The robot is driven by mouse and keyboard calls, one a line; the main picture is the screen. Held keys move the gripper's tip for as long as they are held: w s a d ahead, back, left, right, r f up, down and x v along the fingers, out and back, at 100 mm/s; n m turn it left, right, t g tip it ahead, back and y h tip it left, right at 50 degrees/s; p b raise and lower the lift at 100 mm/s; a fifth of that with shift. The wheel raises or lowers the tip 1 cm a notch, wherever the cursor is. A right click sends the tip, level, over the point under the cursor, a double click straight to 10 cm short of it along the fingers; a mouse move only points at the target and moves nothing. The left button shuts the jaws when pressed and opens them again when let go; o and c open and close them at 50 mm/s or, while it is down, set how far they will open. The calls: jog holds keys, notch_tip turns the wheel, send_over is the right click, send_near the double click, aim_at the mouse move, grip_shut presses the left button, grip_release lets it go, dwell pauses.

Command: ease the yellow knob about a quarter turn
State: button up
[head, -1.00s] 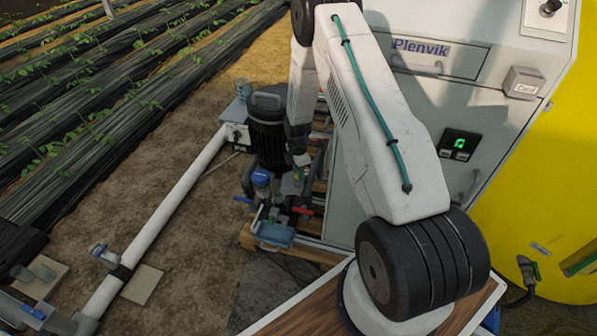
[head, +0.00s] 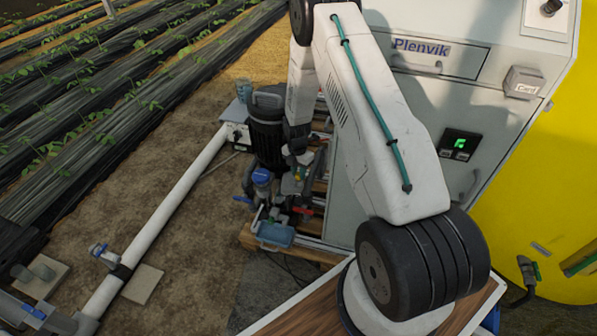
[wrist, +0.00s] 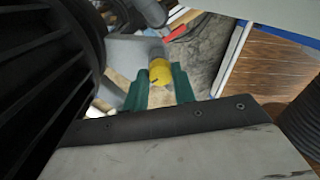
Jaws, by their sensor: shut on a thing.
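The yellow knob (wrist: 160,71) shows in the wrist view, round, with a dark mark on its face. My gripper (wrist: 160,80) has two green fingers, one on each side of the knob, and is shut on it. In the head view my gripper (head: 300,174) is small beside the pump at the skid, and a bit of yellow shows at its tip. The fingers hide the knob's sides, and its turn angle is hard to read.
A black ribbed motor (head: 268,130) stands close left of my gripper. A red lever (head: 303,211) and a blue box (head: 275,234) lie just below. The grey cabinet (head: 440,110) stands to the right. A white pipe (head: 170,215) runs along the open ground at left.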

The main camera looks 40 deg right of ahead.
aim_at(298, 173)
jog(key=o, duration=1)
jog(key=shift+d, duration=0.1)
notch_tip(298, 173, up, 8)
jog(key=shift+w+f, duration=0.1)
jog(key=shift+w, duration=0.05)
